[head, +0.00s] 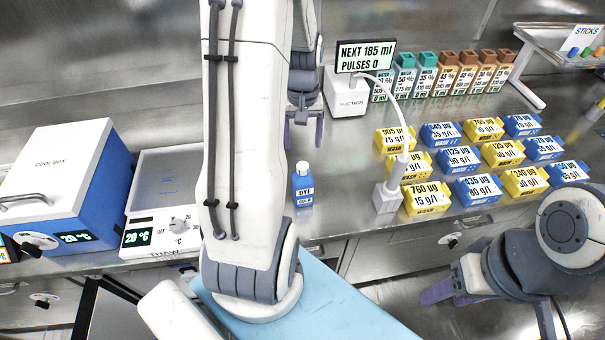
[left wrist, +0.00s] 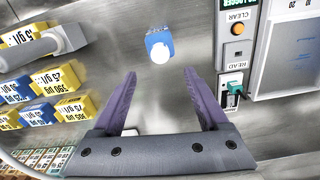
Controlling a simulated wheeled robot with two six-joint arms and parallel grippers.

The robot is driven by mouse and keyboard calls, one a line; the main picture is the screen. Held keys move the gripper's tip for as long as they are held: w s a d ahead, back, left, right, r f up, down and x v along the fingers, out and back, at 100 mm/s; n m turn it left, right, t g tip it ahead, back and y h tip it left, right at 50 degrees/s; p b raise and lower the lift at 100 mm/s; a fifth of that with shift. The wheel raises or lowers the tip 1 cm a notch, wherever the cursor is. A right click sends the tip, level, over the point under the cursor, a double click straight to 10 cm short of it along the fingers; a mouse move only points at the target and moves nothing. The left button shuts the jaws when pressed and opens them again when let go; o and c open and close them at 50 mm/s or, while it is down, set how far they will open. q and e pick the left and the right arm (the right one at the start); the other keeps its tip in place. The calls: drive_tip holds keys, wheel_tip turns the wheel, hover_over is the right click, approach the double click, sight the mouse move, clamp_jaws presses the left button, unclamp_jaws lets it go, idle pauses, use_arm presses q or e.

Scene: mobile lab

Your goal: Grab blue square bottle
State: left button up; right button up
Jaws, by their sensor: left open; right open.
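The blue square bottle (head: 302,190) has a white cap and a DYE label. It stands upright on the steel bench, right of my left arm in the head view. In the left wrist view the bottle (left wrist: 158,40) shows from above, just beyond the fingertips and roughly centred between them. My left gripper (head: 303,145) is open and empty, behind the bottle in the head view; its spread purple fingers also show in the left wrist view (left wrist: 162,78). They do not touch the bottle. My right gripper (head: 440,292) is low at the right, off the bench front, and empty.
A thaw plate (head: 163,185) and a blue cool box (head: 60,185) stand left. A suction stand (head: 388,198) with a tube and rows of yellow and blue wash blocks (head: 478,188) stand right. Labelled bottles (head: 445,80) line the back. Bare bench surrounds the bottle.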

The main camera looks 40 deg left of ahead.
sight(303, 166)
use_arm(q)
wheel_tip(303, 166, down, 5)
drive_tip(key=shift+f, duration=0.1)
wheel_tip(303, 166, down, 4)
drive_tip(key=shift+s+d+r+p, duration=0.1)
drive_tip(key=shift+s+p, duration=0.05)
drive_tip(key=shift+p, duration=0.85)
drive_tip(key=shift+f, duration=0.6)
clamp_jaws()
